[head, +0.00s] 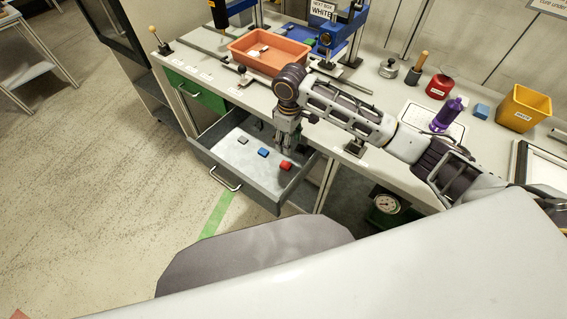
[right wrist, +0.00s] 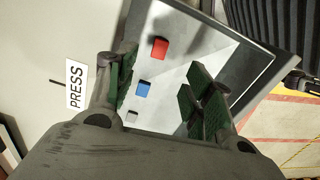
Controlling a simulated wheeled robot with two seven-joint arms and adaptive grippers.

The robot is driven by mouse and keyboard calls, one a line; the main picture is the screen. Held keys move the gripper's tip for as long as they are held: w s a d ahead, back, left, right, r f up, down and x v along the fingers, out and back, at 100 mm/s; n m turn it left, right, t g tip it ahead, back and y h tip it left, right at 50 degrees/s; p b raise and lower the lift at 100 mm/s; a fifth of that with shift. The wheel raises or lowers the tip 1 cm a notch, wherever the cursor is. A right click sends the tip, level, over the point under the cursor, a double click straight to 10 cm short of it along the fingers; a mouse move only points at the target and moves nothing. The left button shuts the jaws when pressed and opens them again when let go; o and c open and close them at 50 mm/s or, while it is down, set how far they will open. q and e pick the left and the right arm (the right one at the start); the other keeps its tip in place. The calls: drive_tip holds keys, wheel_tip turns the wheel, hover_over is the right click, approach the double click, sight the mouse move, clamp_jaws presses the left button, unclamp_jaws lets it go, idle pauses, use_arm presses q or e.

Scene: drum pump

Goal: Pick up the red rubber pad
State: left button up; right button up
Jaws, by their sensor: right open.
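The red rubber pad (head: 286,165) lies in the open grey drawer (head: 205,152), at the right end of a row with a blue pad (head: 263,152) and a grey pad (head: 243,140). My right gripper (head: 285,147) points down over the drawer, close to the red pad. In the right wrist view, the open fingers (right wrist: 160,95) have nothing between them that they touch. The red pad (right wrist: 159,47) shows beyond the fingertips, with the blue pad (right wrist: 143,89) and the small grey pad (right wrist: 132,116) nearer the fingers. My left gripper is not in view.
An orange tray (head: 270,50) and a blue press (head: 340,40) stand on the bench above the drawer. A purple bottle (head: 446,115), a red tin (head: 439,87) and a yellow bin (head: 524,108) stand further right. The drawer walls surround the pads; the floor at left is clear.

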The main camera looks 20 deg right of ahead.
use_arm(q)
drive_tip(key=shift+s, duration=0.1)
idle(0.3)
use_arm(e)
hover_over(288, 165)
wheel_tip(288, 165, down, 7)
drive_tip(key=shift+f+b, duration=0.15)
drive_tip(key=shift+b, duration=0.2)
drive_tip(key=shift+f, duration=0.65)
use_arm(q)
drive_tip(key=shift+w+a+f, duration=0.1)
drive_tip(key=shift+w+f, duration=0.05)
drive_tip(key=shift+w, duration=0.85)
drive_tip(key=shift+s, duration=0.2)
